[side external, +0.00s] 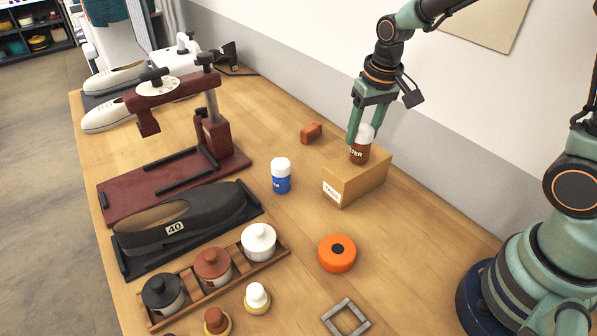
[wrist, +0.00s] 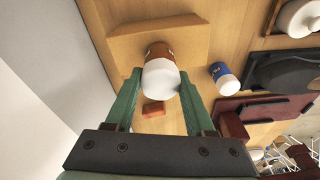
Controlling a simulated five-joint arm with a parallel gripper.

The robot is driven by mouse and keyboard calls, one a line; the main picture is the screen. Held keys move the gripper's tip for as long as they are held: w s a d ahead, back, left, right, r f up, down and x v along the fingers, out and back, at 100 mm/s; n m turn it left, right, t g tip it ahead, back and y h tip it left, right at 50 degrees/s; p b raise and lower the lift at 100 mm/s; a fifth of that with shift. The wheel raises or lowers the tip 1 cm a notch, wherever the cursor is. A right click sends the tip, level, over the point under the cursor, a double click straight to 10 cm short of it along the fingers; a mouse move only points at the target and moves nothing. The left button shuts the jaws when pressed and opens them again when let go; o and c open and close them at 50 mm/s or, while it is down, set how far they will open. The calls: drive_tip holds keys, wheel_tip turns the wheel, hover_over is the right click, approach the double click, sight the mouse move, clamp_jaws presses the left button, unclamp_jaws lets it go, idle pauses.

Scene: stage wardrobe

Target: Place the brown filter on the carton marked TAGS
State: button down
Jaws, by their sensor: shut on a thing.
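The brown filter (side external: 359,153) is a small brown bottle with a white cap and a partly hidden dark label. My gripper (side external: 364,128) is shut on it near the cap, with one finger on each side. The filter is upright over the top of the carton marked TAGS (side external: 353,184), toward its back left part. Its base looks at or very close to the carton top; I cannot tell if they touch. In the wrist view the filter (wrist: 160,70) is between my fingers, with the carton top (wrist: 190,45) behind it.
A blue bottle with a white cap (side external: 281,176) stands left of the carton. A red-brown block (side external: 311,132) lies behind it. An orange disc (side external: 337,253) and a grey square frame (side external: 346,318) are in front. A rack with jars (side external: 204,291) and a dark shoe (side external: 180,219) are at left.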

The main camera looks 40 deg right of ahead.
drive_tip(key=shift+f, duration=0.1)
drive_tip(key=shift+c, duration=1.3)
unclamp_jaws()
wheel_tip(320, 180, up, 12)
drive_tip(key=s, duration=0.2)
drive_tip(key=s+n+t, duration=0.2)
drive_tip(key=s+t, duration=0.1)
drive_tip(key=s, duration=0.5)
drive_tip(key=shift+s+t, duration=0.3)
drive_tip(key=shift+t, duration=0.1)
